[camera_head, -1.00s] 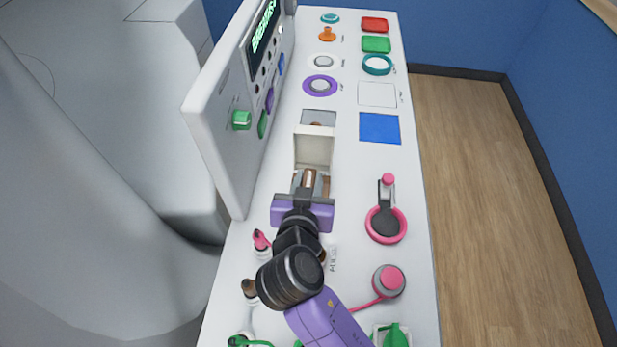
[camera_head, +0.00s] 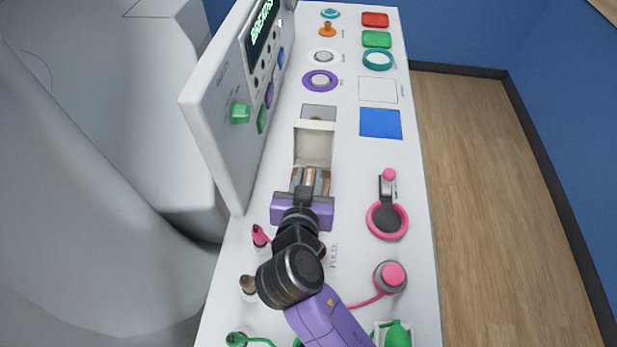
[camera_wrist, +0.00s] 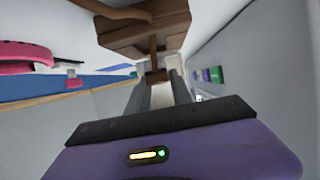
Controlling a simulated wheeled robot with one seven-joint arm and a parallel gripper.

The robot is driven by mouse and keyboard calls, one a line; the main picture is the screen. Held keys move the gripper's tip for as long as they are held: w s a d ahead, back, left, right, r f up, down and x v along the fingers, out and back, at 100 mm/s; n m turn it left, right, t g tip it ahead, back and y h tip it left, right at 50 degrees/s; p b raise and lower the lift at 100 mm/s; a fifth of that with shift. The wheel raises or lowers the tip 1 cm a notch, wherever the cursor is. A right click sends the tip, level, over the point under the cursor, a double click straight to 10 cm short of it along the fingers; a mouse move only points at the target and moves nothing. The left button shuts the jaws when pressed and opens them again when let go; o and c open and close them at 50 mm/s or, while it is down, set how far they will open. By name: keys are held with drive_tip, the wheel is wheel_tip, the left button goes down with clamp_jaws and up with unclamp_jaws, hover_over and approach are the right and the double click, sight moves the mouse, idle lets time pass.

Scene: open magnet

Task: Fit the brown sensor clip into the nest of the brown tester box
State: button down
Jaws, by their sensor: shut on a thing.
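My gripper (camera_head: 309,180) is over the white bench, in front of a pale open-topped box (camera_head: 314,148). Brown shows between and beside its fingers in the head view. In the wrist view, the fingers (camera_wrist: 158,92) are closed on a narrow brown part of the sensor clip (camera_wrist: 145,32). The clip's blocky brown body extends beyond the fingertips, with a brown cable at upper left. The pale box appears to be the tester box; a small brown spot shows just behind it. I cannot tell whether clip and box touch. The nest is not clearly visible.
An upright panel (camera_head: 215,120) borders the bench on the left. A blue square (camera_head: 380,123) and a pink ring (camera_head: 387,221) lie to the right. A pink-topped knob (camera_head: 391,275) with a cord is nearer. Purple and white rings stand farther back.

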drive_tip(key=shift+f+b, duration=1.25)
drive_tip(key=shift+f, duration=0.15)
idle(0.4)
drive_tip(key=c, duration=1.1)
unclamp_jaws()
drive_tip(key=shift+o, duration=0.2)
